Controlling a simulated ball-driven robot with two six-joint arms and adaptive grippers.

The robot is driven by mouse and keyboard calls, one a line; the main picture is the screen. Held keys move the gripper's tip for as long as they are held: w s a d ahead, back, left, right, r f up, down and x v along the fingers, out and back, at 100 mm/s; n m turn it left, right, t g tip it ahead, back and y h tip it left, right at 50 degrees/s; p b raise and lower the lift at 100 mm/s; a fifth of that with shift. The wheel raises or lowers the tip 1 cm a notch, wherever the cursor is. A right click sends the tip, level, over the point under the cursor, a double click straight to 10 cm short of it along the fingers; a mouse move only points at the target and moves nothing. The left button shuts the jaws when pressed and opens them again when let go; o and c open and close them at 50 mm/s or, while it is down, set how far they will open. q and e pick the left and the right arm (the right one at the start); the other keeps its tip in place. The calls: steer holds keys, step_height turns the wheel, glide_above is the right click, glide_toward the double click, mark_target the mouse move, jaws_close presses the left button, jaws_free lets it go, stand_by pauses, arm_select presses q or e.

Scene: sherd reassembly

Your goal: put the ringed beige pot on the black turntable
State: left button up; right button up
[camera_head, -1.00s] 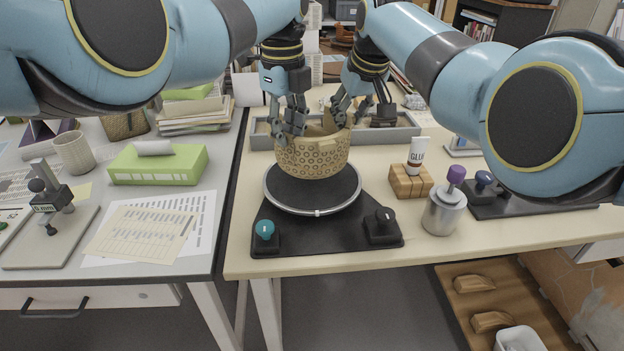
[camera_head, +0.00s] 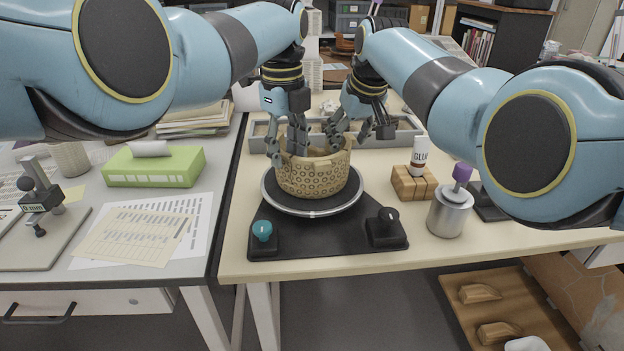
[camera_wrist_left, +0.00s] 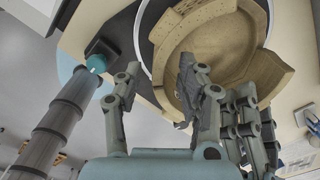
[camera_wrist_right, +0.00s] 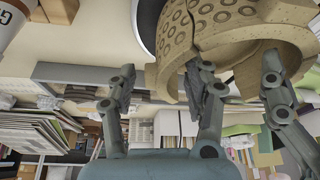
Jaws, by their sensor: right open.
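The beige pot (camera_head: 314,180) with ring marks and a broken, uneven rim stands upright on the disc of the black turntable (camera_head: 348,203). My left gripper (camera_head: 283,150) straddles the pot's left wall, one finger outside and others inside; in the left wrist view its fingers (camera_wrist_left: 158,78) are spread, with a gap beside the pot's wall (camera_wrist_left: 168,38). My right gripper (camera_head: 347,138) is open at the pot's back right rim; in the right wrist view its fingers (camera_wrist_right: 160,78) are apart, one close to the rim. The exact finger contacts are hard to tell.
A teal knob (camera_head: 262,231) and a black knob (camera_head: 388,215) rise from the turntable's base. A glue tube (camera_head: 420,155) in a wooden block (camera_head: 413,184) and a metal canister (camera_head: 449,211) stand to the right. A grey tray (camera_head: 402,135) lies behind the pot.

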steer(key=shift+r, duration=0.15)
arm_select(q)
step_height(320, 180, up, 12)
arm_select(e)
steer(key=v, duration=1.1)
steer(key=shift+s+r, duration=0.2)
steer(key=shift+r, duration=0.15)
